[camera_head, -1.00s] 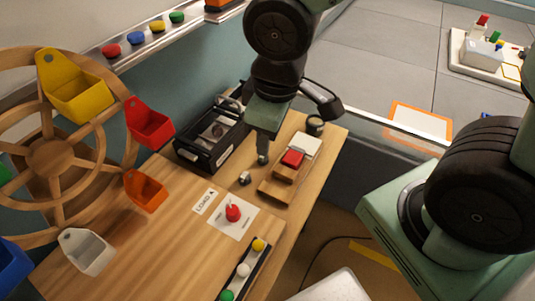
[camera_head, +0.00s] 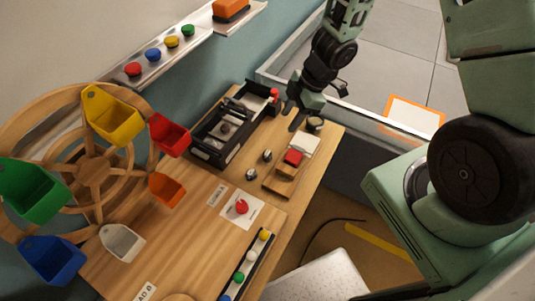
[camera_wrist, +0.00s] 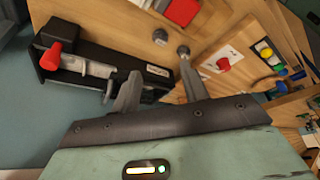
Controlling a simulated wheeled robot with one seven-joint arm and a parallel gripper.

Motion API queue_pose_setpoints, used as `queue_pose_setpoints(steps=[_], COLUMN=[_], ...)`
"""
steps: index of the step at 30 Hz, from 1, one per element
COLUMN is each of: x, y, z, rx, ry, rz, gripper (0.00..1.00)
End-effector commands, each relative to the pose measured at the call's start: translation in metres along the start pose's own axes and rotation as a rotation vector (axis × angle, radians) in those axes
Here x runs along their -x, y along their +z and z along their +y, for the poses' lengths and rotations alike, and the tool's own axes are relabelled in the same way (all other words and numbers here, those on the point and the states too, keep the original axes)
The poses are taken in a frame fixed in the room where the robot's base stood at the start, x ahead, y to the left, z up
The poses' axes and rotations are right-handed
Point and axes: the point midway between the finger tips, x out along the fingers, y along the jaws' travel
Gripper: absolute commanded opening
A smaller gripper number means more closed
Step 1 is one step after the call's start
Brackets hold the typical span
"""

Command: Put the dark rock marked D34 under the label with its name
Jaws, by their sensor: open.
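I see no rock that I can make out as dark or marked D34, and no D34 label is readable. My gripper (camera_head: 293,128) is open and empty above the far end of the wooden table, near the black rack. In the wrist view its two fingers (camera_wrist: 160,68) are apart with nothing between them; the black rack (camera_wrist: 92,68) with a red knob lies just beyond them. A small dark cup-like thing (camera_head: 315,124) stands to the right of the gripper in the head view; I cannot tell what it is.
Two small metal knobs (camera_head: 267,155) stand on the table. A wooden stand with a red block (camera_head: 293,157) is beside them. A wooden wheel (camera_head: 92,170) with coloured buckets stands left. A row of coloured balls (camera_head: 252,257) lies at the front edge.

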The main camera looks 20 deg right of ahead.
Motion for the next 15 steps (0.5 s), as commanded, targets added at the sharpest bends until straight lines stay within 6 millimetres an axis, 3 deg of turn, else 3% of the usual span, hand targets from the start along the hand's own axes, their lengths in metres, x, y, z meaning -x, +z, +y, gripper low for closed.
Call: queue_pose_setpoints(steps=[1,9,15], x=[-0.016,-0.074,-0.101], y=[0.002,0.003,0.001], z=[-0.001,0.000,0.000], rx=[-0.003,0.000,0.000], ry=[-0.003,-0.001,0.000], rz=[0.001,-0.001,-0.002], gripper=[0.44,0.44,0.44])
